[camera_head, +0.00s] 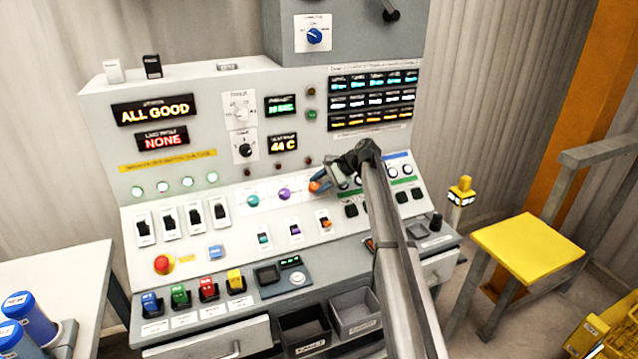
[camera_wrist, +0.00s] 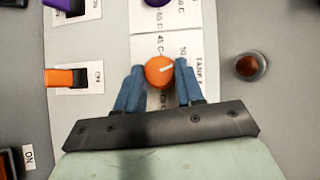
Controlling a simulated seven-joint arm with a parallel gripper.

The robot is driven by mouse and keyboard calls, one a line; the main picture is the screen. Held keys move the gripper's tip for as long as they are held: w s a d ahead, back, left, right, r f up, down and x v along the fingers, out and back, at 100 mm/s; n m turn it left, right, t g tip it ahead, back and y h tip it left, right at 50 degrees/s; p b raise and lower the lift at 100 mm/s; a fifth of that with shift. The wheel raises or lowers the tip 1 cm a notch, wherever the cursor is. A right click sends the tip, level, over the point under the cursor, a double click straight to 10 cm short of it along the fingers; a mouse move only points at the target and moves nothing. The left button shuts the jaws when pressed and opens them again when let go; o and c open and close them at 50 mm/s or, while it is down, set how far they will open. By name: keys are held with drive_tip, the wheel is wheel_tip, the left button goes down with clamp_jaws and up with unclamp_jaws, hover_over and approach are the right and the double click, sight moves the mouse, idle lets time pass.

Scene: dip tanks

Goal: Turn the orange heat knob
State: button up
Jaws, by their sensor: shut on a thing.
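The orange heat knob (camera_wrist: 159,71) is round with a white pointer line and sits on a white printed label plate. In the wrist view the pointer aims to the right and slightly up. My gripper (camera_wrist: 160,80) has its two blue fingers on either side of the knob, shut on it. In the head view the orange knob (camera_head: 314,187) shows at the left of my gripper (camera_head: 325,182), partly hidden by it. The temperature display (camera_head: 283,144) reads 44 C.
A teal knob (camera_head: 253,200) and a purple knob (camera_head: 284,194) stand left of the orange one. An orange rocker switch (camera_wrist: 66,77) and a dark red button (camera_wrist: 249,66) flank the fingers in the wrist view. A status display (camera_head: 153,110) reads ALL GOOD.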

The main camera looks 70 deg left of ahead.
drive_tip(key=m+y, duration=0.1)
drive_tip(key=m, duration=0.1)
drive_tip(key=m+y, duration=0.1)
drive_tip(key=d+m+y, duration=0.1)
drive_tip(key=m, duration=0.1)
drive_tip(key=shift+f+m+y, duration=0.25)
drive_tip(key=shift+m+y, duration=0.05)
drive_tip(key=shift+s+f+m+t+y, duration=0.1)
drive_tip(key=shift+m+t+y, duration=0.2)
drive_tip(key=shift+m+y, duration=0.65)
drive_tip(key=shift+s+m+t+y, duration=0.1)
drive_tip(key=shift+m+t+y, duration=0.25)
drive_tip(key=shift+m, duration=1.1)
drive_tip(key=o, duration=1)
drive_tip(key=shift+o, duration=0.2)
drive_tip(key=v, duration=1.3)
drive_tip(key=shift+w+d, duration=0.25)
drive_tip(key=shift+d, duration=0.1)
